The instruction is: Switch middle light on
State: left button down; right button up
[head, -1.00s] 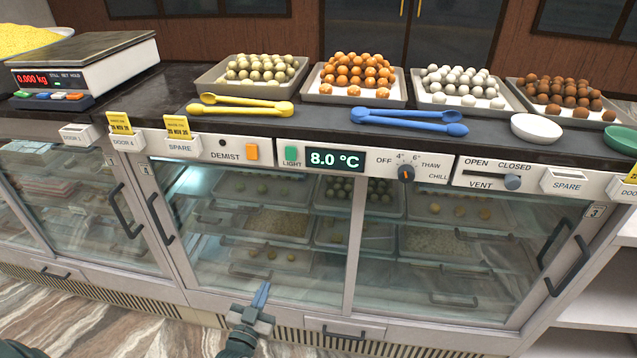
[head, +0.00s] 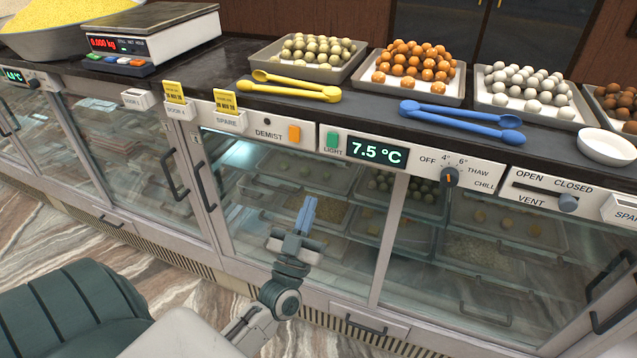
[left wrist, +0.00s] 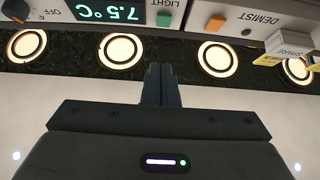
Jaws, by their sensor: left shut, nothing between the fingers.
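The green LIGHT switch (head: 333,140) is on the white control panel of the middle cabinet, left of the display (head: 377,151) reading 7.5 °C. In the left wrist view the panel appears upside down, with the green switch (left wrist: 164,20) at the top centre. My left gripper (head: 308,210) is shut and empty, fingers up, in front of the middle cabinet's glass and below the switch, apart from it. Its fingertips (left wrist: 157,70) point towards the switch in the wrist view. I cannot tell the switch's position. My right gripper is not in view.
An orange DEMIST switch (head: 294,133) is left of the green one. A thermostat knob (head: 450,177) and a vent slider (head: 567,203) are to the right. Blue tongs (head: 460,114), yellow tongs (head: 295,88) and trays of sweets stand on the counter (head: 385,95) above.

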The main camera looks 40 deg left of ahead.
aim_at(333, 144)
pick_arm(q)
jog(key=p+x, duration=0.1)
jog(key=x, duration=0.2)
jog(key=f+p+x, duration=0.1)
jog(key=p+x, duration=0.1)
jog(key=x, duration=0.2)
jog(key=w+p+x, duration=0.1)
jog(key=p+x, duration=0.1)
jog(key=x, duration=0.2)
jog(key=shift+w+a+f, duration=0.1)
jog(key=shift+w+f, duration=0.05)
jog(key=shift+w, duration=0.15)
jog(key=shift+w+a+f, duration=0.1)
jog(key=shift+w+f, duration=0.1)
jog(key=shift+w, duration=0.25)
